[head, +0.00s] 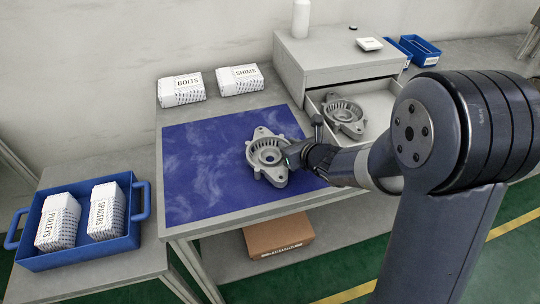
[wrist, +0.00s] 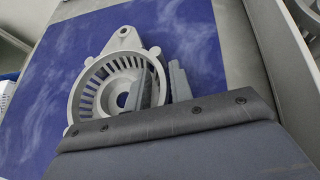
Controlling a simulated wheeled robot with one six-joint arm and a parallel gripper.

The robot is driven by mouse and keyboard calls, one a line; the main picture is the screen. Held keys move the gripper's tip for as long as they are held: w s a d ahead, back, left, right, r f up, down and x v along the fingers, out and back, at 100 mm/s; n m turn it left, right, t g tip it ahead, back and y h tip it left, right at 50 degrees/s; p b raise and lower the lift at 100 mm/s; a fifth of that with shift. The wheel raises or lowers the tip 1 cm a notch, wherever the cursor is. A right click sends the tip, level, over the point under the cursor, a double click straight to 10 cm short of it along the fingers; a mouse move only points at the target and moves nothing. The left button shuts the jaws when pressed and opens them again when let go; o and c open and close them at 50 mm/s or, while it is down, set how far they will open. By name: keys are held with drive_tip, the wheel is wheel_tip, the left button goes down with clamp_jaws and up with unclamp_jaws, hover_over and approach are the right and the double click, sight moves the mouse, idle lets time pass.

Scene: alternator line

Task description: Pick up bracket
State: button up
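A light grey cast bracket (head: 266,154), round with a slotted ring and bolt ears, lies flat on the blue mat (head: 200,165). In the wrist view the bracket (wrist: 95,80) is in front of my gripper, its lower part hidden by the gripper body. My gripper (head: 289,158) is low at the bracket's right side. In the wrist view my gripper's fingers (wrist: 162,85) are apart, one over the ring and one beyond its right edge, with part of the rim between them. Whether they touch it is unclear. A similar bracket (head: 343,117) lies in the open drawer.
The open drawer (head: 378,104) of a grey cabinet (head: 325,55) is behind my arm. Boxes of bolts (head: 181,89) and shims (head: 239,80) stand at the back. A blue tote (head: 90,255) with two boxes is at left. The mat's left part is clear.

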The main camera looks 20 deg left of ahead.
drive_tip(key=shift+w+a+f, duration=0.25)
drive_tip(key=shift+w, duration=0.05)
drive_tip(key=shift+c, duration=0.4)
clamp_jaws()
drive_tip(key=shift+r, duration=0.1)
